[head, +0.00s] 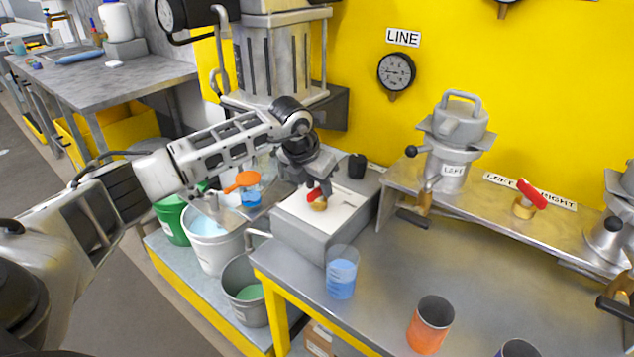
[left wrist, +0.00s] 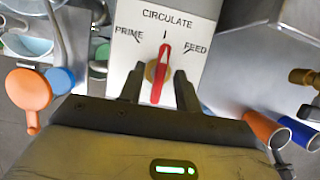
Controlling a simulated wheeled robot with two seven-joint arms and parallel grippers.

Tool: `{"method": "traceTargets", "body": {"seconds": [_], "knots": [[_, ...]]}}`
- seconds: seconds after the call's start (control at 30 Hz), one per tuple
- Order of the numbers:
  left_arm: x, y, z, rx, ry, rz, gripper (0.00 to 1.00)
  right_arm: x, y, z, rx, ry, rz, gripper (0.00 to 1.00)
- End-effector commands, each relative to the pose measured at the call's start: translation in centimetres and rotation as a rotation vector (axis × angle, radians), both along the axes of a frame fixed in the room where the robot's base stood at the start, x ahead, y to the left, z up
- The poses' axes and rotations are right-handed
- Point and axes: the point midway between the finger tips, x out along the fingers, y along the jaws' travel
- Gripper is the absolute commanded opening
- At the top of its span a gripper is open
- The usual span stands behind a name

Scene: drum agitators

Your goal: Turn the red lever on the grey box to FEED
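The grey box (head: 300,234) has a white top plate and stands at the left end of the metal bench. In the left wrist view its plate (left wrist: 183,14) reads PRIME on the left, CIRCULATE at the top and FEED on the right. The red lever (left wrist: 161,75) sits on a brass hub, its tip up toward the CIRCULATE mark. My left gripper (left wrist: 160,88) is open, with one finger on each side of the lever and small gaps visible. In the head view my left gripper (head: 318,188) is over the red lever (head: 313,195), partly hiding it. My right gripper is not in view.
A clear cup with blue liquid (head: 341,275) stands close in front of the box, and an orange cup (head: 429,325) farther right. A black knob (head: 357,166) rises behind the plate. Another red lever (head: 532,194) is on the LEFT/RIGHT shelf. Buckets (head: 209,246) stand left.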

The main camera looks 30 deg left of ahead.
Motion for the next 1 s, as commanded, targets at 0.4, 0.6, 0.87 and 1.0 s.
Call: {"method": "traceTargets", "body": {"seconds": [0.4, 0.6, 0.87, 1.0], "knots": [[-0.02, -0.02, 0.02, -0.001, 0.001, 0.0, 0.0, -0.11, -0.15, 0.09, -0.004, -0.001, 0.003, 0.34], [-0.02, 0.02, -0.02, 0.0, 0.001, -0.025, 0.0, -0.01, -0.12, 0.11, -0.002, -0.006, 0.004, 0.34], [0.03, 0.14, -0.09, -0.001, 0.0, -0.159, 0.0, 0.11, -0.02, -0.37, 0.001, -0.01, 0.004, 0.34], [0.05, 0.21, -0.09, -0.001, -0.001, -0.274, 0.0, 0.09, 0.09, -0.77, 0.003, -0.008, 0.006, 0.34]]}}
